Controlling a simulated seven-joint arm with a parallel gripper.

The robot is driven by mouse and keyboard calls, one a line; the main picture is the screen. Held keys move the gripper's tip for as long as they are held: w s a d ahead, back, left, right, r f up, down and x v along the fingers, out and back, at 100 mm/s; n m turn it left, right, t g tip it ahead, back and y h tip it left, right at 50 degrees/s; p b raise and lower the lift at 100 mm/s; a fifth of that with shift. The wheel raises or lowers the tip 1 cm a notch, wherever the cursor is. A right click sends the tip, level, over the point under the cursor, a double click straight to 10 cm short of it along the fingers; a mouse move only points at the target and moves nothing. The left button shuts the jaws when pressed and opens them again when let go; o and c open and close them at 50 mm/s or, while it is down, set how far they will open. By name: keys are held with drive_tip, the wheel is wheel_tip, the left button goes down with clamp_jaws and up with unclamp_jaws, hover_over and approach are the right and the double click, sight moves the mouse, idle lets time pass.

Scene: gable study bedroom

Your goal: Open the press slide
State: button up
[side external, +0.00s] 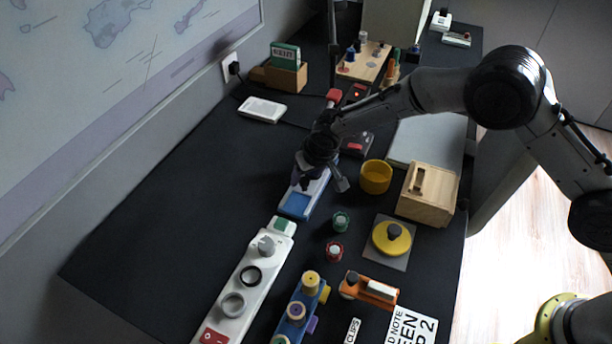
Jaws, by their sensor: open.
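A long, narrow pale device with a blue panel (295,204) at its near end lies on the dark desk, left of centre. It looks like the press slide, but no label is readable. My gripper (320,178) is over this device, pointing down, with its fingers apart. One finger shows at the device's right side. The gripper and wrist hide the middle of the device, so I cannot tell whether a finger touches it or how far the slide stands open.
A white panel with knobs (235,303) lies just nearer. To the right are a yellow cup (376,177), a wooden box (428,193) and a yellow disc with a dark knob (391,238). A white box (262,110) lies at the left. The left desk area is clear.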

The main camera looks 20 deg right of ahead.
drive_tip(key=shift+w+f, duration=0.3)
drive_tip(key=shift+f, duration=0.3)
clamp_jaws()
idle(1.1)
